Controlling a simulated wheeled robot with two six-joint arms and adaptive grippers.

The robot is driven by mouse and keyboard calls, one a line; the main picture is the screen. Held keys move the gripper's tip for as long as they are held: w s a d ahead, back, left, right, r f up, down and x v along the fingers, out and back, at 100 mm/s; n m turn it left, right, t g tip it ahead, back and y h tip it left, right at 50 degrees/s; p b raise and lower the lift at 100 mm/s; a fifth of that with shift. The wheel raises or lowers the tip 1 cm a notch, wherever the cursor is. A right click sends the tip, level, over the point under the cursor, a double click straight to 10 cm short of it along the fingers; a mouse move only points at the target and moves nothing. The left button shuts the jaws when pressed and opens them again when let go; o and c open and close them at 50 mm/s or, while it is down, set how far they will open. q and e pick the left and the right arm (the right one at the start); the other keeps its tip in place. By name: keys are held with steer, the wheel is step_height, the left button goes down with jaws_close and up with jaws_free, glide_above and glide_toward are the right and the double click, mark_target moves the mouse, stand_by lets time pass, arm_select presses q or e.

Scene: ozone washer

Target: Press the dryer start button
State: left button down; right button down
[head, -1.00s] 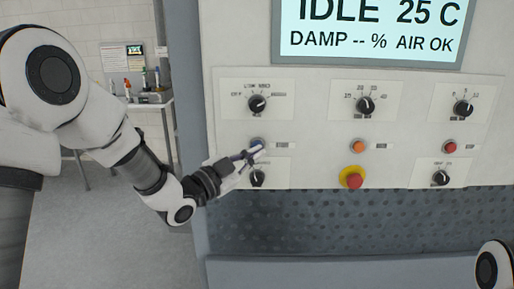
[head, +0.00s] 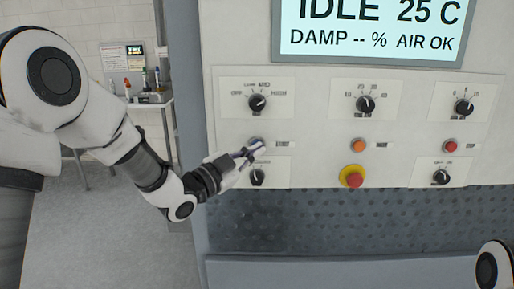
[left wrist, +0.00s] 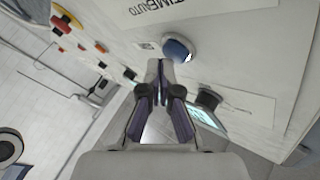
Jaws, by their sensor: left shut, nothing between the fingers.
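The start button is a round blue button (left wrist: 178,48) on the light control panel. In the left wrist view it sits just past my fingertips and slightly to their right. In the head view the button (head: 256,142) is partly hidden by my left gripper, with a small label to its right. My left gripper (head: 258,147) is shut and empty, its tips close to the button; I cannot tell whether they touch it. The fingertips (left wrist: 160,63) meet in the left wrist view. The display (head: 370,28) reads IDLE, 25 C, DAMP -- %, AIR OK. My right gripper is out of view.
An orange button (head: 358,146), a red button (head: 450,146) and a red-on-yellow emergency stop (head: 353,178) lie to the right. A black knob (head: 257,103) is above the gripper, another (head: 257,177) just below. A side table (head: 150,100) stands behind left.

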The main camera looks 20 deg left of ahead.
arm_select(q)
steer(key=shift+w+a, duration=0.15)
steer(key=shift+w, duration=0.3)
stand_by(0.7)
steer(key=shift+s+d+b, duration=0.25)
steer(key=shift+s+b, duration=0.25)
steer(key=shift+s, duration=0.35)
steer(key=s+b, duration=0.1)
steer(key=s, duration=0.1)
steer(key=s+d+b, duration=0.1)
steer(key=s, duration=0.1)
steer(key=shift+s+d, duration=0.2)
steer(key=shift+s, duration=0.2)
steer(key=shift+f, duration=0.1)
stand_by(0.3)
